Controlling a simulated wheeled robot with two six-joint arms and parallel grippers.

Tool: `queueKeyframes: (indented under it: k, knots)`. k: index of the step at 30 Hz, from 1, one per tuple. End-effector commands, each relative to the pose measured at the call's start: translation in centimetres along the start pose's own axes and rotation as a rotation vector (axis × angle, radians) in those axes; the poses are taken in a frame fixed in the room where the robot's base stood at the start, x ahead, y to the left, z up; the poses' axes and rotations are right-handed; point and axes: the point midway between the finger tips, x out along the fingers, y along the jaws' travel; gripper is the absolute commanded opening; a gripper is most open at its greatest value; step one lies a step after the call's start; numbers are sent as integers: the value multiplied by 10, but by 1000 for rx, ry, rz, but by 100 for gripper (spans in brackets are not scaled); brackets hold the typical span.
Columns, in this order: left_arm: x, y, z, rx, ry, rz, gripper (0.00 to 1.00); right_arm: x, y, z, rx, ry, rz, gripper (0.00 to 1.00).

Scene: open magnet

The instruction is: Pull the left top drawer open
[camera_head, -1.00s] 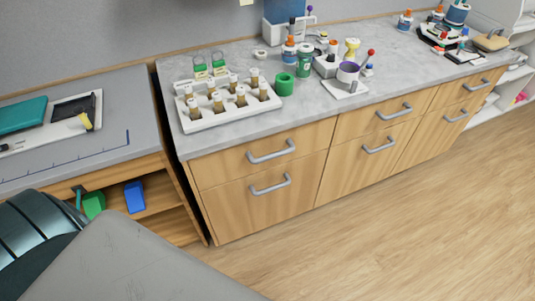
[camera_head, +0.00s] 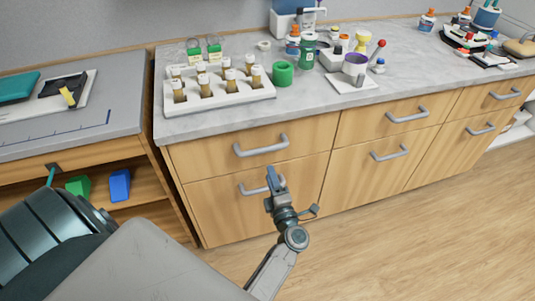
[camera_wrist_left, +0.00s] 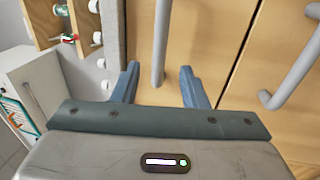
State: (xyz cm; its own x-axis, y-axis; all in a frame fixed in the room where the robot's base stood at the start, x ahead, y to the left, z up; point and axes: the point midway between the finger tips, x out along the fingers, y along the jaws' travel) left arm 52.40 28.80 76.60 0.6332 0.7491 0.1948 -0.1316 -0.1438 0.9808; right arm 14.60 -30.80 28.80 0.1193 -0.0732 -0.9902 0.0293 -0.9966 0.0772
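The left top drawer (camera_head: 210,157) is a wooden front under the grey counter, closed flush, with a grey bar handle (camera_head: 261,146). My left gripper (camera_head: 275,179) hovers in front of the cabinet, just below that handle in the head view, and partly covers the lower drawer's handle (camera_head: 250,188). In the left wrist view, my left gripper (camera_wrist_left: 158,75) has its blue fingers spread apart. A grey bar handle (camera_wrist_left: 159,45), seemingly the top drawer's, lies ahead between the fingers; no contact shows. My right gripper is not in view.
The lower drawer (camera_head: 220,215) is closed. A white rack of vials (camera_head: 220,98) stands on the counter above. More closed drawers (camera_head: 385,122) extend right. An open shelf with a green block (camera_head: 78,186) and a blue block (camera_head: 120,185) is at left. The wooden floor (camera_head: 420,240) is clear.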

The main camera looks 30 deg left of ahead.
Motion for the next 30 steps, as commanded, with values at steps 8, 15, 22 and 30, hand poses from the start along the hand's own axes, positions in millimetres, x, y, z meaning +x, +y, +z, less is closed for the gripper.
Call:
queueKeyframes:
  k: [8, 15, 22, 30]
  knots:
    - [50, 3, 1, 5, -4, 5, 40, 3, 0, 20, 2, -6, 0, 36]
    - [88, 1, 1, 6, -5, 4, 40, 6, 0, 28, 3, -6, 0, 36]
    - [101, 0, 1, 7, -5, 1, 40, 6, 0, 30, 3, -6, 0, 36]
    - [102, 0, 1, 7, -6, 1, 34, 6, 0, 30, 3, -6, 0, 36]
